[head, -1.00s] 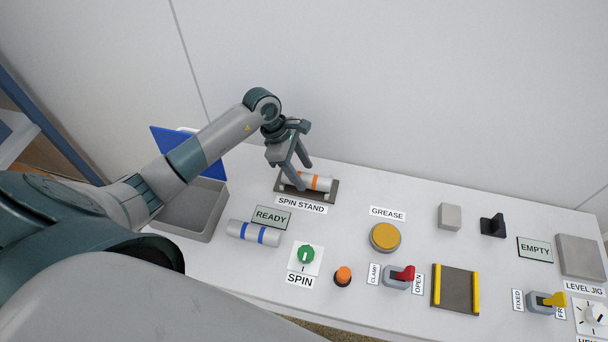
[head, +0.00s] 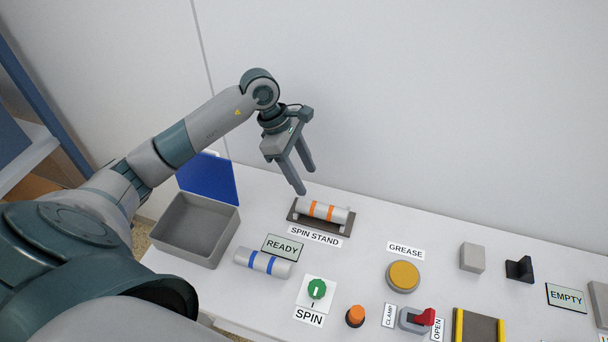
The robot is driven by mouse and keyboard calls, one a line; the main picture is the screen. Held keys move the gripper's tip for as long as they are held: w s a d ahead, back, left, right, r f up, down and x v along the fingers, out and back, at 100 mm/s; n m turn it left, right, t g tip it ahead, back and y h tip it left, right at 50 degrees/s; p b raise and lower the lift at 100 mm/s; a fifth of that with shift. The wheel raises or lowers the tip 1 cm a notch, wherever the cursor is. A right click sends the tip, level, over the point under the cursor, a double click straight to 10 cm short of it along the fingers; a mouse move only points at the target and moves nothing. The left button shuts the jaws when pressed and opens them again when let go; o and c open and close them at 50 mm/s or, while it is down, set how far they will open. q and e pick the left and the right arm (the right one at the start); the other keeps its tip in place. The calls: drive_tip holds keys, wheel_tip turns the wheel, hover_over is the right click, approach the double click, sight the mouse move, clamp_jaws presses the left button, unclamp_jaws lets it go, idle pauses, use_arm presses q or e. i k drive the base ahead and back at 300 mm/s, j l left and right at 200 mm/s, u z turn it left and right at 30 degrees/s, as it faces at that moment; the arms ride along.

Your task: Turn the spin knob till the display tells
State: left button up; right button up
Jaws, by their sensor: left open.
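The green spin knob (head: 317,289) sits on a white plate above the SPIN label (head: 309,317). Its white pointer mark stands roughly upright. The display (head: 283,247) beside the spin stand reads READY. An orange-banded roller (head: 323,211) lies on the dark spin stand (head: 298,217). My left gripper (head: 306,182) is open and empty, above and behind the roller, apart from it. My right gripper is not in view.
A blue-banded roller (head: 263,263) lies left of the knob. A grey tray (head: 191,251) and blue panel (head: 207,177) are at left. An orange button (head: 355,315), yellow grease button (head: 404,276) and red clamp lever (head: 425,317) are to the right.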

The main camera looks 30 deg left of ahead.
sight(317, 288)
drive_tip(key=k+l+u, duration=0.1)
drive_tip(key=u, duration=0.5)
drive_tip(key=i+u, duration=0.1)
drive_tip(key=u, duration=0.15)
drive_tip(key=k+j+z, duration=0.25)
drive_tip(key=k+z, duration=0.65)
drive_tip(key=k+j, duration=0.05)
drive_tip(key=k, duration=0.05)
